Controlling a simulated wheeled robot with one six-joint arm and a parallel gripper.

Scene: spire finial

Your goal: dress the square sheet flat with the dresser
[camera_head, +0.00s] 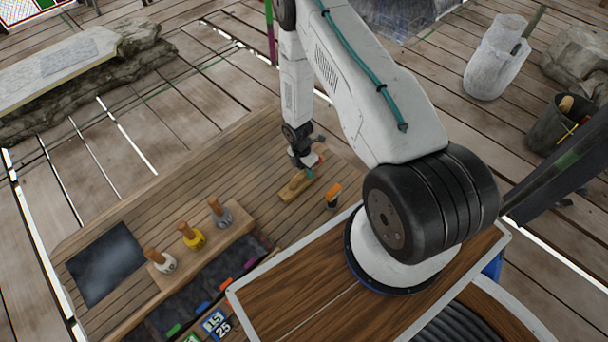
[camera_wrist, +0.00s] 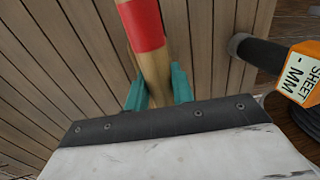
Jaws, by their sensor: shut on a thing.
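The square sheet (camera_head: 106,262) is dark grey and lies on the left end of the plank-topped bench in the head view. My gripper (camera_head: 309,171) is far to its right, over the bench. In the wrist view, the teal fingers of my gripper (camera_wrist: 157,88) are shut on a round wooden handle (camera_wrist: 150,62) with a red band. I take this to be the dresser; the pale wooden piece (camera_head: 296,188) below my gripper in the head view seems to be part of it. Whether it touches the bench I cannot tell.
A wooden rack (camera_head: 205,255) with white, yellow and grey wooden-handled tools stands between the sheet and my gripper. A black-handled gauge with an orange label (camera_head: 333,195) stands close to my gripper's right; its label reads "SHEET MM" in the wrist view (camera_wrist: 300,82).

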